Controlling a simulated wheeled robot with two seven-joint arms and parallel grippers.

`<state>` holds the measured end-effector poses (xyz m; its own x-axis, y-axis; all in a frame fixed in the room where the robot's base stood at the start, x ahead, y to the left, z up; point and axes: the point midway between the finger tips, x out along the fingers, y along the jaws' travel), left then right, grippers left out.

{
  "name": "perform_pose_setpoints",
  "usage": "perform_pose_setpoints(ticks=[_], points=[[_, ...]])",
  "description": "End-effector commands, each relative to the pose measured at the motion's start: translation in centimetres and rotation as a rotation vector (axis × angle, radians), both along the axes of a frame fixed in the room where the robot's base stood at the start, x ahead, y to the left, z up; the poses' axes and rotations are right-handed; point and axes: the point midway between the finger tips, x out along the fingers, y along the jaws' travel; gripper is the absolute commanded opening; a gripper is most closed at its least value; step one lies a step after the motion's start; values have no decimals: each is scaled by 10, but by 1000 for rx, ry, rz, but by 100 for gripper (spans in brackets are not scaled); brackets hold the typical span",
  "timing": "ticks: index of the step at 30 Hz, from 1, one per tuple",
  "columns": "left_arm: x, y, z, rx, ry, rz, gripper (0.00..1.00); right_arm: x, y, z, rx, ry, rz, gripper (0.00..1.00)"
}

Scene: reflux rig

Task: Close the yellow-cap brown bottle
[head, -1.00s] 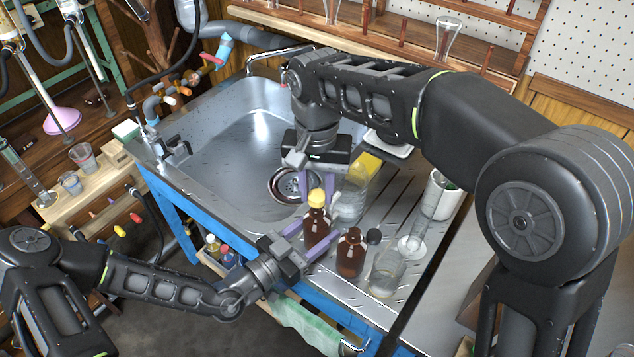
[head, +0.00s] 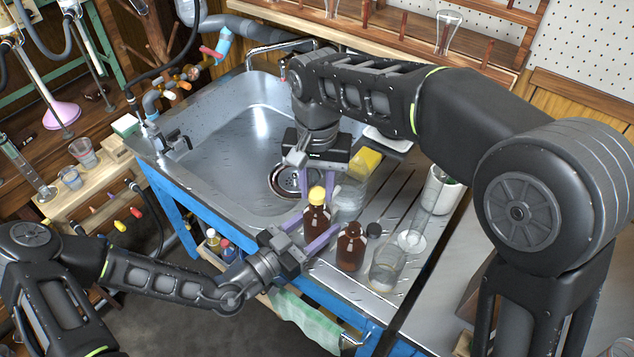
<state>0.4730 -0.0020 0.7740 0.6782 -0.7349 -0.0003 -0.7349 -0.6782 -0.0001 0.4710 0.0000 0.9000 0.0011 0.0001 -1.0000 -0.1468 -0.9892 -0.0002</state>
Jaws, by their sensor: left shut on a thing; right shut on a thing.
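The yellow-cap brown bottle (head: 317,222) stands upright at the right edge of the sink basin. Its yellow cap (head: 318,195) sits on the bottle's mouth; I cannot tell how tight it is. My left gripper (head: 312,236) is shut around the bottle's brown body from the front left. My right gripper (head: 318,192) reaches down from above, its purple fingers shut on the yellow cap.
A second brown bottle (head: 351,250) stands open just right, with a dark cap (head: 374,230) beside it. Clear glassware (head: 387,268), a measuring cylinder (head: 425,215) and a yellow sponge (head: 368,161) are near. The sink basin (head: 225,165) is clear.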

Motion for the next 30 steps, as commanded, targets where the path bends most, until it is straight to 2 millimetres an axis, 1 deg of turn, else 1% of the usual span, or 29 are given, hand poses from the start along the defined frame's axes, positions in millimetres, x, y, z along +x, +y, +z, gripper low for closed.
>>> perform_pose_setpoints(ticks=[3,6,30], points=[[0,0,0,0,0,0,0,0,0,-6,-1,1,0,0],[0,0,0,0,0,0,0,0,0,-8,-1,1,0,0],[0,0,0,0,0,0,0,0,0,-9,0,0,0,0]])
